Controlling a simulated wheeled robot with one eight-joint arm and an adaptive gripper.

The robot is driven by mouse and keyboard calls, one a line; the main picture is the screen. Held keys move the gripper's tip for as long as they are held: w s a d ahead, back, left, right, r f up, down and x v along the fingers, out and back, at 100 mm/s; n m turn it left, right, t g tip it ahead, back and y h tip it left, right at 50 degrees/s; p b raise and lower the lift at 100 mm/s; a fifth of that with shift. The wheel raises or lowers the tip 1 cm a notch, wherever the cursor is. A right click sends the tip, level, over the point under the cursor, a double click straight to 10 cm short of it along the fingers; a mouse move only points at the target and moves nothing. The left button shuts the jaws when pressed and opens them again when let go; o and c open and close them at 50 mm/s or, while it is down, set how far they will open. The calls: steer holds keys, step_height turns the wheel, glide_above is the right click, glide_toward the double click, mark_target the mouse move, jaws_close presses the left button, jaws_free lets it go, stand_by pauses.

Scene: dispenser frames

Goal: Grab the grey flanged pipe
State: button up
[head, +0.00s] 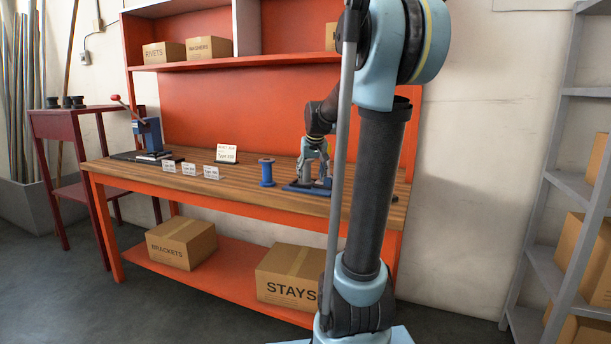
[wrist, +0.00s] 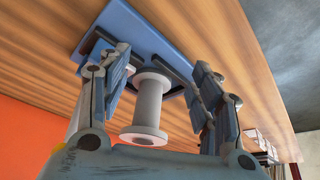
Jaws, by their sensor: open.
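The grey flanged pipe (wrist: 148,103) stands between the two fingers of my gripper (wrist: 160,70) in the wrist view, with a wide round flange at its near end. Its other end is at the blue base plate (wrist: 139,36). The fingers are open, one on each side of the pipe, with a visible gap on both sides. In the head view my gripper (head: 314,162) points down over the blue base plate (head: 298,187) on the workbench. The pipe is mostly hidden by the fingers there.
A blue spool (head: 266,172) stands left of the plate on the wooden bench top (head: 240,187). Small white cards (head: 189,169) and a blue lever press (head: 150,137) are farther left. An orange back panel (head: 230,110) rises behind. Cardboard boxes (head: 182,243) sit below.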

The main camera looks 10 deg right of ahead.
mark_target(305, 167)
steer(key=w, duration=1.1)
steer(key=shift+w+a, duration=0.2)
steer(key=shift+w, duration=0.1)
steer(key=shift+w+f, duration=0.2)
steer(key=shift+f, duration=0.4)
steer(key=shift+c, duration=0.3)
steer(key=c, duration=1.3)
steer(key=shift+o, duration=0.2)
